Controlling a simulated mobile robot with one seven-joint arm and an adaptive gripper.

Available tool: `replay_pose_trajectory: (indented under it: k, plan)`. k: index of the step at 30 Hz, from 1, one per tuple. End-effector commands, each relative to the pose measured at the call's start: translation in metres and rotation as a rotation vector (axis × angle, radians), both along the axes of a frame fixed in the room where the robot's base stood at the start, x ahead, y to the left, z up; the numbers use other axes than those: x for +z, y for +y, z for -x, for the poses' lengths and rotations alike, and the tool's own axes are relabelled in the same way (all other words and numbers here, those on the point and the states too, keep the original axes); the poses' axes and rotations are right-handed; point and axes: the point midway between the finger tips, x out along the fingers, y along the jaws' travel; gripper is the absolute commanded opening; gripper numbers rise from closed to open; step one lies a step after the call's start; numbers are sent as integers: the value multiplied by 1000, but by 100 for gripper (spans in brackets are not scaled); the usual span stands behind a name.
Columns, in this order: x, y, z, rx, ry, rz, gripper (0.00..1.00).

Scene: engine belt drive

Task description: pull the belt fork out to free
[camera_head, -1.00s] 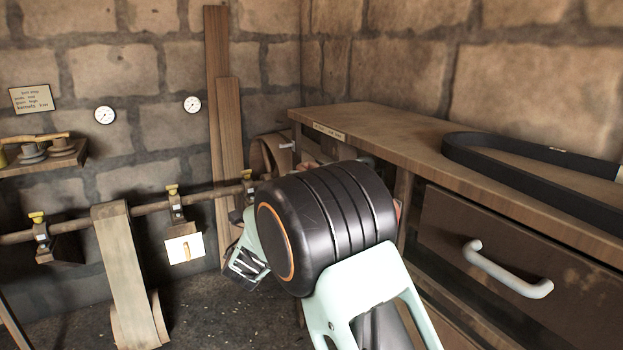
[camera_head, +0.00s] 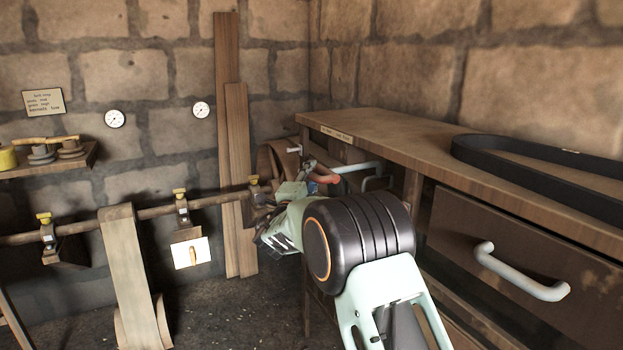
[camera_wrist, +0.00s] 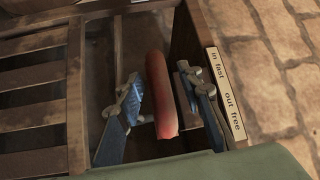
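The belt fork's red-brown handle (camera_wrist: 160,95) lies between the two blue-grey fingers of my gripper (camera_wrist: 160,82) in the wrist view. The fingers stand apart, with a visible gap on each side of the handle. In the head view the reddish handle (camera_head: 325,178) shows at the far left end of the bench, with my gripper (camera_head: 303,182) beside it, partly hidden by my own arm. A label (camera_wrist: 228,97) reading "in fast" and "out free" is on the wooden edge right of the handle. The rest of the fork is mostly hidden.
The wooden bench (camera_head: 400,135) carries a loose black belt (camera_head: 540,175) and has a drawer with a pale handle (camera_head: 520,272). A line shaft (camera_head: 215,203) with a flat belt (camera_head: 130,270) runs along the back wall. Wooden slats (camera_wrist: 35,100) lie left of the fingers.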

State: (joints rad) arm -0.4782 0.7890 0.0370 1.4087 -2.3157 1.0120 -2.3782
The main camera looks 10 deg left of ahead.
Motion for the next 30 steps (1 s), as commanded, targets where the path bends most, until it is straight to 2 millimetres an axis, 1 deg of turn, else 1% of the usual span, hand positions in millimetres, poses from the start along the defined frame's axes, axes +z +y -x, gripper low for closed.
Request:
replay_pose_trajectory:
  k: [9, 18, 27, 30]
  plan:
    - [0, 0, -2, 0, 1, 0, 33]
    - [0, 0, -2, 0, 0, 0, 0]
    - [0, 0, -1, 0, 1, 0, 0]
    - [1, 6, 2, 3, 1, -1, 0]
